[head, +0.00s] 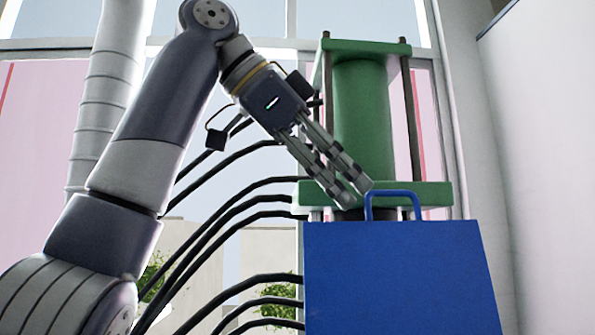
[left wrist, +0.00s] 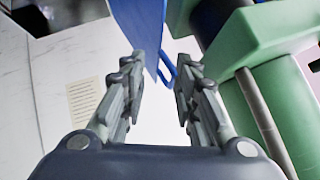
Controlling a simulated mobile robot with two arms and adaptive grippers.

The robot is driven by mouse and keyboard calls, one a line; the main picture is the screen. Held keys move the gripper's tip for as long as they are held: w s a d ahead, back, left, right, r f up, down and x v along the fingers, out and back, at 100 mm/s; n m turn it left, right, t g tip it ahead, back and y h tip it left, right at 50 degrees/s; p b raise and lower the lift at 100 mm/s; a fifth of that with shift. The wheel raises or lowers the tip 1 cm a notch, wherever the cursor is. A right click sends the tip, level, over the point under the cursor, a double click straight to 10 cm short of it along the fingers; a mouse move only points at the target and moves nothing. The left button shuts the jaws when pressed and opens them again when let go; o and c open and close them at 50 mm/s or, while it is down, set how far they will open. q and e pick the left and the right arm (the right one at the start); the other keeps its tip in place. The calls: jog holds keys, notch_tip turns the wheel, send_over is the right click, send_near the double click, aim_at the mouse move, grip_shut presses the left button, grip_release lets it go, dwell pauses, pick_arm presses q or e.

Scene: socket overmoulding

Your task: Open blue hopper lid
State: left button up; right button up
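The blue hopper lid (head: 400,275) is a flat blue panel at the lower right of the head view, with a blue bar handle (head: 395,194) along its top edge. In the left wrist view the lid (left wrist: 138,25) is at the top, and part of the handle (left wrist: 169,72) shows between my fingertips. My left gripper (head: 352,188) is open and empty, with its fingertips close to the handle's left end. The left wrist view also shows its two fingers apart (left wrist: 160,64). I cannot tell whether they touch the handle. My right gripper is not in view.
A green press-like machine (head: 362,115) with dark rods stands behind the lid and also fills the right of the left wrist view (left wrist: 265,30). Several black hoses (head: 235,213) run to its left. A white wall (head: 545,150) is at the right.

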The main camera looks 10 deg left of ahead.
pick_arm(q)
jog(key=s+a, duration=0.4)
jog(key=shift+a, duration=0.35)
